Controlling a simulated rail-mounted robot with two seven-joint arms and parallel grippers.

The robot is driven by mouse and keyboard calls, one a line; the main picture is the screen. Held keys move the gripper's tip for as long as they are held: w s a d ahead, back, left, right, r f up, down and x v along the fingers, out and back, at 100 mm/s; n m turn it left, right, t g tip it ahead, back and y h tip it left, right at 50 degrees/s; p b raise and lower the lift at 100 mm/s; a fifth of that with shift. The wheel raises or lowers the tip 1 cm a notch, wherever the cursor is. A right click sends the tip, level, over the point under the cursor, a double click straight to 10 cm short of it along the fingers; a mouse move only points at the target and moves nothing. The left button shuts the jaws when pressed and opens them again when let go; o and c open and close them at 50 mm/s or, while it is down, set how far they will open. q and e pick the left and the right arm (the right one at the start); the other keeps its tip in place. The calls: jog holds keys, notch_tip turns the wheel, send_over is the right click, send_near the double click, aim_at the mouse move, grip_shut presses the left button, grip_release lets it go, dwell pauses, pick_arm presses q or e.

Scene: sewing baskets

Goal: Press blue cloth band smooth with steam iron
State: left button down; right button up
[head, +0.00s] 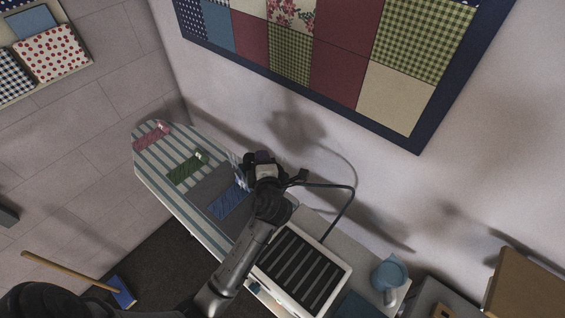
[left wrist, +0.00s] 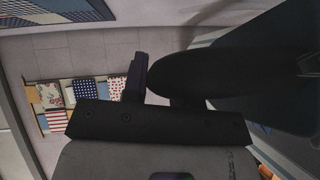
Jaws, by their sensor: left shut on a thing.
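The blue cloth band (head: 228,203) lies on the striped ironing board (head: 149,169), on a grey patch near the board's right end. My left gripper (head: 263,166) is beyond the band and a little to its right, near the wall. It is shut on the steam iron, which is mostly hidden behind it in the head view. In the left wrist view the iron (left wrist: 250,75) is a large dark shape beside the gripper. I cannot tell whether the iron touches the board. My right gripper is not in view.
Red (head: 152,137) and green (head: 187,168) cloth bands lie further left on the board. A black cord (head: 350,200) loops right of my gripper. A white rest with dark bars (head: 300,270) and a blue jug (head: 390,273) stand to the right. The wall is close behind.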

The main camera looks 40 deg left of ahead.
pick_arm(q)
jog(key=s+a+f+n+g+b, duration=0.2)
jog(key=s+a+f+n+g, duration=0.2)
jog(key=g, duration=0.6)
jog(key=s+a+f+n+g+b, duration=0.2)
jog(key=s+a+f+n+g, duration=0.3)
jog(key=n+g, duration=0.5)
jog(key=shift+s+a+f+n, duration=0.3)
jog(key=shift+a+f+n, duration=0.6)
jog(key=shift+f, duration=0.75)
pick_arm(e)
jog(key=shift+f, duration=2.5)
pick_arm(q)
jog(key=shift+a, duration=0.1)
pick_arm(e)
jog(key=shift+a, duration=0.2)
pick_arm(q)
jog(key=shift+f+b, duration=0.4)
jog(key=shift+b, duration=0.45)
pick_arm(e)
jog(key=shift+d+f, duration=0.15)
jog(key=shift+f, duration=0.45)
